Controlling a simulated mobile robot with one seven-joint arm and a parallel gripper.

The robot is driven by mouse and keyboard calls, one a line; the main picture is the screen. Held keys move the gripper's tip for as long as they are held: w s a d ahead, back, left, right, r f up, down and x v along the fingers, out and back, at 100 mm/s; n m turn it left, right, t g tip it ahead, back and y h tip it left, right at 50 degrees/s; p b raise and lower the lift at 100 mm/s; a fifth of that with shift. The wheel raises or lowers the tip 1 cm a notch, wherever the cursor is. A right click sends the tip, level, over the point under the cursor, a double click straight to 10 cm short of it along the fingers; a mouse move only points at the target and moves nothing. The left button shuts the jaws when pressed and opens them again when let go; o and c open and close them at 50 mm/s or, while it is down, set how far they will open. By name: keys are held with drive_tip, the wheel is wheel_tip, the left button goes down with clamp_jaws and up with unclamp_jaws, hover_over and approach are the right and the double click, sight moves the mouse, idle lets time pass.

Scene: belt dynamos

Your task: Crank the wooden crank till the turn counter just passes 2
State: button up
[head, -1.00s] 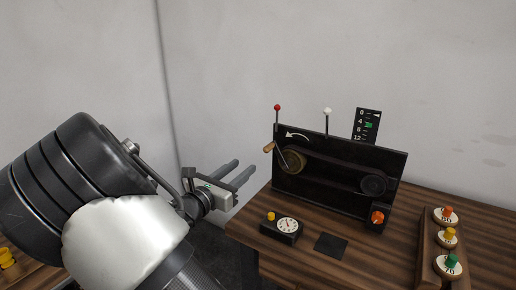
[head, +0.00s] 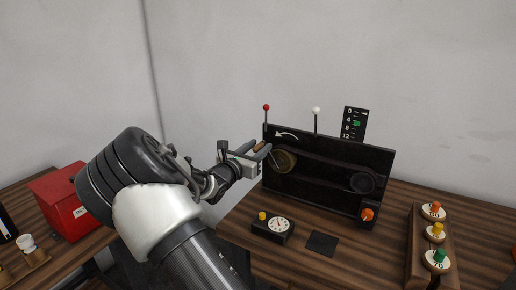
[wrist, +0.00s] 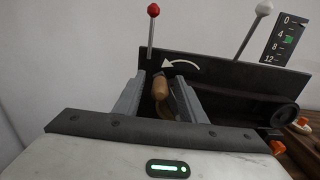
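The wooden crank handle (wrist: 161,88) lies between the two open fingers of my gripper (wrist: 165,95) in the wrist view, with a visible gap at least on the left side. In the head view my gripper (head: 255,156) is at the left end of the black dynamo panel, at the crank handle (head: 259,146). The crank's brass wheel (head: 284,161) shows just right of the fingers. A white curved arrow (head: 286,136) above it points left. The turn counter is probably the round white dial (head: 278,225) on a black box; its reading is too small to tell.
A red-knobbed lever (head: 266,107) and a white-knobbed lever (head: 316,110) rise above the panel (head: 330,165). A scale plate (head: 354,124) stands behind. A wooden rack (head: 415,245) with colored-knob discs is at right. A red box (head: 68,203) sits at left.

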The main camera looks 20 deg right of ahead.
clamp_jaws()
drive_tip(key=shift+a+p, duration=0.15)
drive_tip(key=shift+p, duration=0.15)
